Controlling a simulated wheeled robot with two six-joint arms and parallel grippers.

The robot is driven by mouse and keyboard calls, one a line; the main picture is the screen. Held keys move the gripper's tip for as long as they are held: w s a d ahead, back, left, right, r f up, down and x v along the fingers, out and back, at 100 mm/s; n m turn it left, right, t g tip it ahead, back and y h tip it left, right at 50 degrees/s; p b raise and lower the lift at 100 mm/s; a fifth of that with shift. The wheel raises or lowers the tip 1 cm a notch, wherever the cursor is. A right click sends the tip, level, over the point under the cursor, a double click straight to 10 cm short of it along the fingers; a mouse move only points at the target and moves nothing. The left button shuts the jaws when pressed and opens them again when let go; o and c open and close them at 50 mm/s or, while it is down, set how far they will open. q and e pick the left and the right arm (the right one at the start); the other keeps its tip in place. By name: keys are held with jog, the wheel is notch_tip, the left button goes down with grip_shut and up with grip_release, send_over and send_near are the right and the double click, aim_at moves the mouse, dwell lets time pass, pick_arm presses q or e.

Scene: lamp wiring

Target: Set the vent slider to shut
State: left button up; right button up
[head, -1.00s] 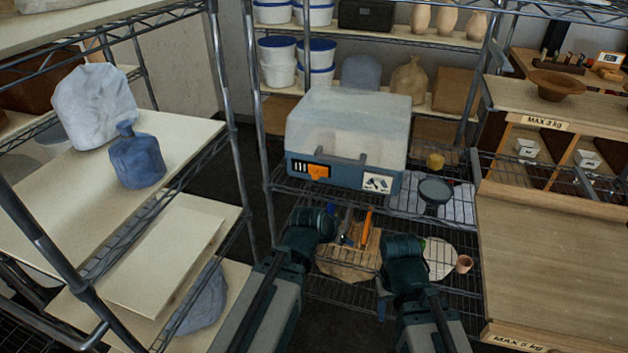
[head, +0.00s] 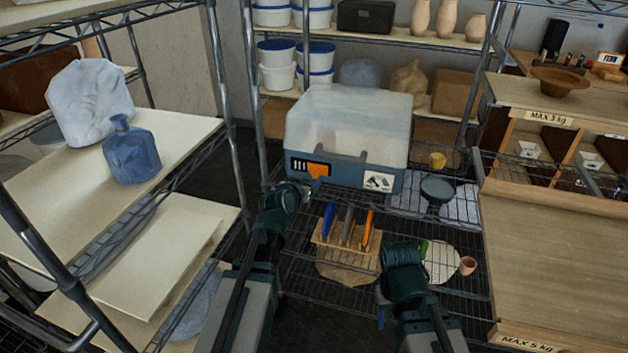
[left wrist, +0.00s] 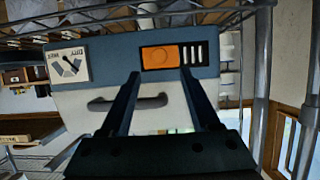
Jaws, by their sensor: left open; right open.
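The vent slider is an orange plate with a round knob (head: 318,170), set in a dark panel on the blue base of a box with a pale lid. Several white slots show open to its left. In the left wrist view the box appears upside down, with the orange slider (left wrist: 162,56) left of the slots (left wrist: 196,52). My left gripper (head: 303,188) is open just in front of and below the panel; its fingers (left wrist: 160,76) straddle the slider in the picture. Contact cannot be told. My right gripper (head: 400,252) is lower right, away from the box; its fingers are hard to see.
The box (head: 348,120) stands on a wire shelf with a dark pan (head: 437,189) and a yellow pot to its right. Below is a wooden holder (head: 335,238) with upright tools. A handle (left wrist: 128,102) juts from the box front.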

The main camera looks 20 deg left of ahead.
aim_at(315, 174)
pick_arm(q)
jog(key=b+x, duration=0.2)
jog(key=x, duration=0.5)
jog(key=shift+w+f, duration=0.2)
jog(key=shift+w, duration=0.15)
grip_shut()
dwell(1.1)
